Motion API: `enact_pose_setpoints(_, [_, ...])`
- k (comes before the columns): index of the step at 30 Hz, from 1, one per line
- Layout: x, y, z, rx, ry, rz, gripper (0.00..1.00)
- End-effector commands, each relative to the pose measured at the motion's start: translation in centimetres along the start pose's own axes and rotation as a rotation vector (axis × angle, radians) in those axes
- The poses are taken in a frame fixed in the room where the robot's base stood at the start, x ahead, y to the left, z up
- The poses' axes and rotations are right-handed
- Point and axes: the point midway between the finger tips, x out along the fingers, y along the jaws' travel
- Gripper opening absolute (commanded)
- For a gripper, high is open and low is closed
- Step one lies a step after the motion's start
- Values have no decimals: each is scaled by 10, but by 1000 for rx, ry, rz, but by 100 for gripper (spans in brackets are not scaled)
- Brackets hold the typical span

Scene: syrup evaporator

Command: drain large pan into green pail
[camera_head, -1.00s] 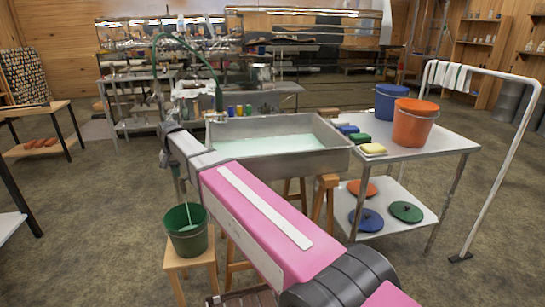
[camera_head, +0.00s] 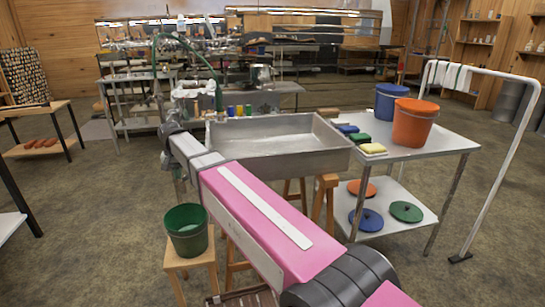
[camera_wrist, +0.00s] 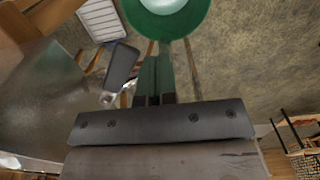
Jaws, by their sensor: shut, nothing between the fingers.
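The large metal pan (camera_head: 285,143) stands on wooden trestles, and its visible floor is bare metal. Its grey metal also fills the left of the wrist view (camera_wrist: 40,105). The green pail (camera_head: 187,240) stands upright on a wooden stool below the pan's left end. In the wrist view the pail (camera_wrist: 190,20) is at the top, with something pale inside. My gripper (camera_wrist: 155,68) is shut and empty, pointing toward the pail. A dark lever (camera_wrist: 120,66) with a metal fitting lies just left of the fingers, by the pan. Contact with it cannot be told.
A side table (camera_head: 440,142) at right holds an orange pail (camera_head: 413,125), a blue pail (camera_head: 390,100) and sponges. Coloured lids lie on its lower shelf. A white rail (camera_head: 505,160) stands further right. The floor at left is mostly open.

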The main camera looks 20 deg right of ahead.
Motion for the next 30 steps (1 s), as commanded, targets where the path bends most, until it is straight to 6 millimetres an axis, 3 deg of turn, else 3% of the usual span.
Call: enact_pose_setpoints(30, [0, 18, 23, 0, 0, 0, 0])
